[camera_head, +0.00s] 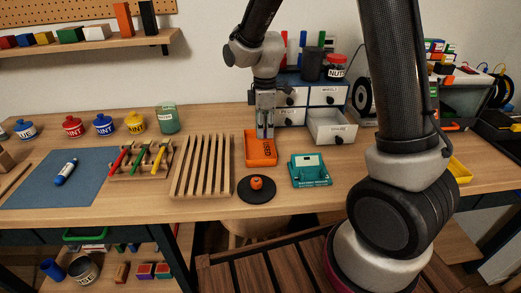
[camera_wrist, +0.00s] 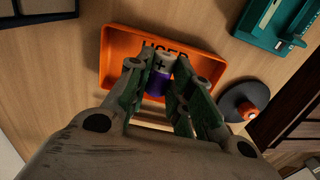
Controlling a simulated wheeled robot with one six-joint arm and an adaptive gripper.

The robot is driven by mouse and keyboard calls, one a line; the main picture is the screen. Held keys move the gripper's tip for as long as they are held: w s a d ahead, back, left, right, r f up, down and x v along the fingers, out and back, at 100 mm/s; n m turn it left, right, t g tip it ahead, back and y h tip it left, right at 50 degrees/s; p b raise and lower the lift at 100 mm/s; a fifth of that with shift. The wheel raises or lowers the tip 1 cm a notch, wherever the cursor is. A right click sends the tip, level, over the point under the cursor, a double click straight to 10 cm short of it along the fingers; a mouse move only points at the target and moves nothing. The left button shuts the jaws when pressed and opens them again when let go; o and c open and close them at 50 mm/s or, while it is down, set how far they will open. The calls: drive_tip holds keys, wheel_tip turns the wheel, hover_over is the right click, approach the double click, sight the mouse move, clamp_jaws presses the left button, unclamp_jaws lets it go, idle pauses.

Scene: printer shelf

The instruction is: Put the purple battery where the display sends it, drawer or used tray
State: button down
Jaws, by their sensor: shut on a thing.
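The purple battery (camera_wrist: 157,84), with a pale end marked with a plus, is between my gripper's fingertips (camera_wrist: 168,72) in the wrist view. My gripper (camera_head: 265,134) is shut on it, pointing down over the orange used tray (camera_head: 252,158). In the wrist view the tray (camera_wrist: 116,62), lettered USED, lies beneath the battery and looks otherwise empty. I cannot tell whether the battery touches its floor. The teal display unit (camera_head: 311,173) stands right of the tray; its small screen is too small to read. A white drawer (camera_head: 333,128) stands open in the cabinet behind.
A black round base with an orange knob (camera_head: 257,188) sits in front of the tray. A slatted wooden rack (camera_head: 202,166) stands left of it. A holder with coloured pens (camera_head: 141,160) and a blue mat (camera_head: 45,185) lie farther left. Bare tabletop lies between tray and display unit.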

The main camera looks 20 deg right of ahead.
drive_tip(key=shift+f, duration=0.95)
drive_tip(key=c, duration=1.2)
unclamp_jaws()
drive_tip(key=shift+r, duration=0.1)
wheel_tip(320, 180, up, 12)
drive_tip(key=shift+f, duration=0.1)
